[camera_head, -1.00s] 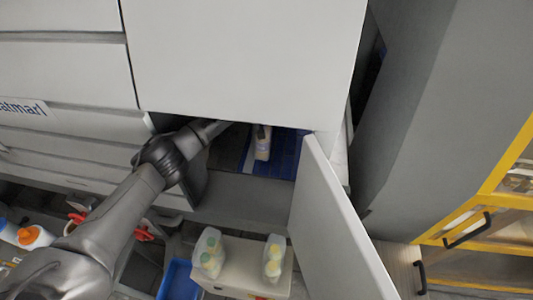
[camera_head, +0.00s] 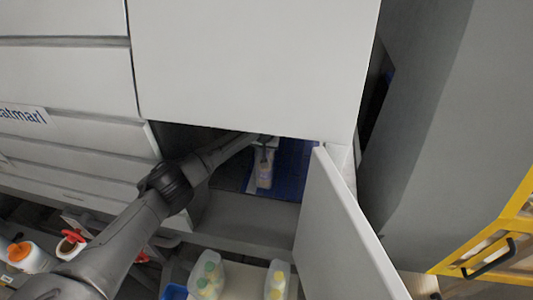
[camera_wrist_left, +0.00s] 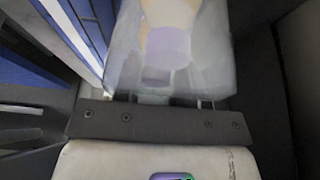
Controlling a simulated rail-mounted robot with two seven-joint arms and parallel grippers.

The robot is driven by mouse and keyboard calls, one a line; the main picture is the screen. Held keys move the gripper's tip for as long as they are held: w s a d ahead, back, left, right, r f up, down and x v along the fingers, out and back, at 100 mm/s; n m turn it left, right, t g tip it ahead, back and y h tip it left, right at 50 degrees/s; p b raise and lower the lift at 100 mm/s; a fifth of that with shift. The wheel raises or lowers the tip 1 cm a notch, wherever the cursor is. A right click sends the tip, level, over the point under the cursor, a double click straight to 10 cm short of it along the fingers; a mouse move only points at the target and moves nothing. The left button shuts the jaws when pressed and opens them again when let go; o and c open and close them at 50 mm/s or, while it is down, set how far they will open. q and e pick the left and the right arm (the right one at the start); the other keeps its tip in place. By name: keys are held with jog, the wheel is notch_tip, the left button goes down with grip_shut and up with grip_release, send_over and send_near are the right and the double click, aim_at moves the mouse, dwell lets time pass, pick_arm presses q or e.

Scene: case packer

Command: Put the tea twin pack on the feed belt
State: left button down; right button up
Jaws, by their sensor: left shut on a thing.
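The tea twin pack (camera_head: 264,170), pale bottles in clear wrap, is inside the machine's open bay. My left gripper (camera_head: 265,143) is shut on its top end. In the left wrist view the wrapped pack (camera_wrist_left: 172,55) fills the space in front of the jaws, with a lilac label showing. The feed belt (camera_head: 292,172) is the blue surface in the bay, under and beside the pack. I cannot tell whether the pack's bottom touches the belt. My right gripper is not in view.
A white door (camera_head: 340,230) hangs open right of the bay, and a white panel (camera_head: 250,65) covers it above. Other wrapped bottle packs (camera_head: 207,275) stand below, near a blue bin (camera_head: 174,292). A yellow-framed cabinet (camera_head: 500,240) is at right.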

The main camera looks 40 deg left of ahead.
pick_arm(q)
jog(key=shift+f, duration=0.5)
jog(key=shift+r, duration=0.1)
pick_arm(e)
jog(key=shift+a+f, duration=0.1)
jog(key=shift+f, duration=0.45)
pick_arm(q)
jog(key=c, duration=1.1)
grip_release()
jog(key=shift+f, duration=0.25)
jog(key=shift+c, duration=0.2)
jog(key=o, duration=0.4)
jog(key=shift+o, duration=0.2)
jog(key=shift+r, duration=0.1)
